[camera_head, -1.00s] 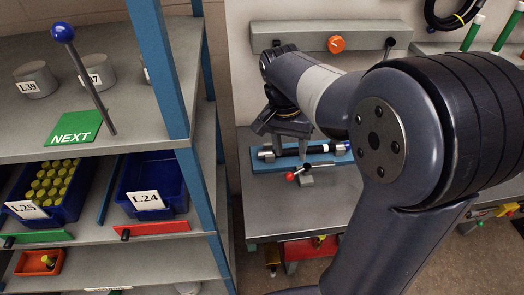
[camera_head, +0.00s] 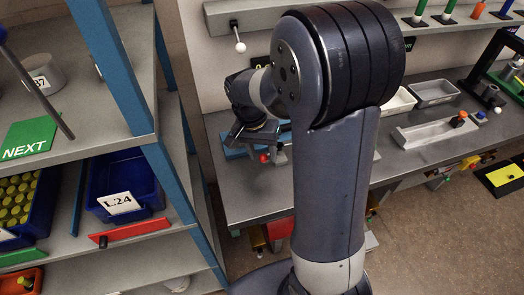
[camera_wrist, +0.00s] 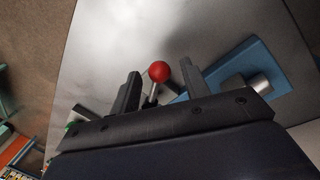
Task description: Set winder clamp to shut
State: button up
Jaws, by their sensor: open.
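A lever with a red ball knob (camera_wrist: 159,71) stands on the bench beside a blue base (camera_wrist: 240,65) that carries a metal cylinder (camera_wrist: 260,84). I take this lever for the clamp handle; the frames carry no label for it. My gripper (camera_wrist: 160,86) is open, with one finger on each side of the red knob in the wrist view. Contact with the knob cannot be told. In the head view my gripper (camera_head: 256,142) is low over the bench, and the red knob (camera_head: 264,158) shows just below it. My arm hides much of the blue base (camera_head: 234,153).
A shelf with a blue bin (camera_head: 122,187) and a green NEXT card (camera_head: 30,138) stands at the left. A wall bar with a white-knobbed lever (camera_head: 239,46) is behind. Grey trays (camera_head: 436,92) and a black frame stand on the bench (camera_head: 408,158) at right.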

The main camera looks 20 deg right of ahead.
jog(key=shift+c, duration=0.2)
grip_shut()
dwell(0.3)
